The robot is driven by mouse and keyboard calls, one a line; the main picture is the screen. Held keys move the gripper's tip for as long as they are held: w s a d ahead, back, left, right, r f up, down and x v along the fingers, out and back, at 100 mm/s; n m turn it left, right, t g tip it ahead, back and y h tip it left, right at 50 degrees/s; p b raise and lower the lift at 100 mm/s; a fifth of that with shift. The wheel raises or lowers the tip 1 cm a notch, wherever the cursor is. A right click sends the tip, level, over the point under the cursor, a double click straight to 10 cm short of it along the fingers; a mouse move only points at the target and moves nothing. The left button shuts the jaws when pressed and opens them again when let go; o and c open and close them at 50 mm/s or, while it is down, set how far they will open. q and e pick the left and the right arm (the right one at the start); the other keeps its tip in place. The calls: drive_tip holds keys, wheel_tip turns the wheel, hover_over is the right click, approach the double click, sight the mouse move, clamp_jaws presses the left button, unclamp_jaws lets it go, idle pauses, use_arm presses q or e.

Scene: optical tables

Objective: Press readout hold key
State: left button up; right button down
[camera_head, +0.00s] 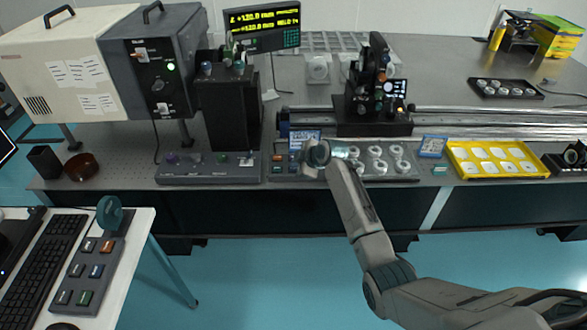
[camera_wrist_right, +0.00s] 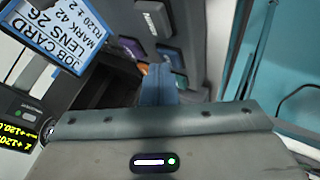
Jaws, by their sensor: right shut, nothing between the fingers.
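A small key block (camera_head: 279,170) with several coloured keys lies at the table's front edge. I cannot read which one is the hold key. The readout (camera_head: 262,25) shows yellow digits on a black panel at the back; part of it shows in the right wrist view (camera_wrist_right: 17,124). My right gripper (camera_wrist_right: 160,82) is shut and empty, its fingertips beside the keys; contact cannot be told. In the head view my right wrist hides the fingertips. My left gripper is not in view.
A blue job card (camera_head: 305,139) stands just behind the key block. Lens rings in a tray (camera_head: 405,175) lie to its right, then a yellow tray (camera_head: 456,171). A grey control strip (camera_head: 208,176) lies to the left. A white desk (camera_head: 134,238) carries another keypad.

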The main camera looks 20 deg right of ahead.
idle(0.5)
drive_tip(key=shift+r+p, duration=0.7)
drive_tip(key=shift+r, duration=0.05)
wheel_tip(320, 180, up, 5)
drive_tip(key=p, duration=0.4)
idle(0.6)
